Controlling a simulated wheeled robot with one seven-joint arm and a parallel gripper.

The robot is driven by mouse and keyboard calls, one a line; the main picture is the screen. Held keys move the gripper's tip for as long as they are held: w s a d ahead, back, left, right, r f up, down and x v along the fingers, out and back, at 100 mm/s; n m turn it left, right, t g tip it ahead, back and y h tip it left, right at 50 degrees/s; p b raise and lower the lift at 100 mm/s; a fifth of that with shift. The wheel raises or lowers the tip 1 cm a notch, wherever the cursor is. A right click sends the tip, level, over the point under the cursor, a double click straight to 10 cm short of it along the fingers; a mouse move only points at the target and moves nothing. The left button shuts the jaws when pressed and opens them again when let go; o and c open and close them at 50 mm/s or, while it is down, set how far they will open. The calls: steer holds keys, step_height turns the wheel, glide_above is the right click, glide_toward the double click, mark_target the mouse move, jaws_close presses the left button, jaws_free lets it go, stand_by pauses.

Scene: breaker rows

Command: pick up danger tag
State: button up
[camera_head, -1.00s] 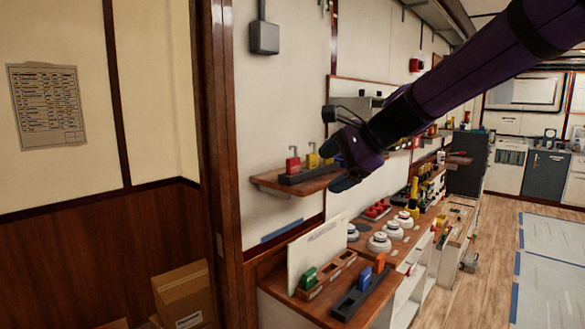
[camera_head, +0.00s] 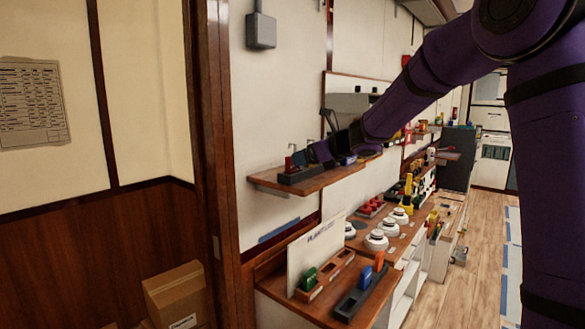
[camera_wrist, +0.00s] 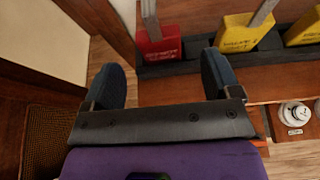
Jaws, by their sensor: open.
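A red padlock-shaped piece with unreadable lettering (camera_wrist: 158,45) stands upright in a dark rack (camera_wrist: 190,68) on the wall shelf. It may be the danger tag; I cannot tell for sure. Only its upper edge shows in the head view (camera_head: 289,162). Two yellow pieces of like shape (camera_wrist: 241,32) stand to its right in the same rack. My gripper (camera_wrist: 162,75) is open and empty, with the red piece ahead, roughly between its two dark fingers and apart from them. In the head view my gripper (camera_head: 308,155) is at the rack and hides the yellow pieces.
The wooden wall shelf (camera_head: 330,178) sits above a lower bench with a white card (camera_head: 314,255), a dark holder (camera_head: 358,299) and several white round pieces (camera_head: 376,240). A wooden post (camera_head: 208,150) stands left of the shelf. Cardboard boxes (camera_head: 174,291) lie below left.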

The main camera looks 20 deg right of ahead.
steer(key=shift+x, duration=2.95)
steer(key=shift+f, duration=0.1)
steer(key=c, duration=1)
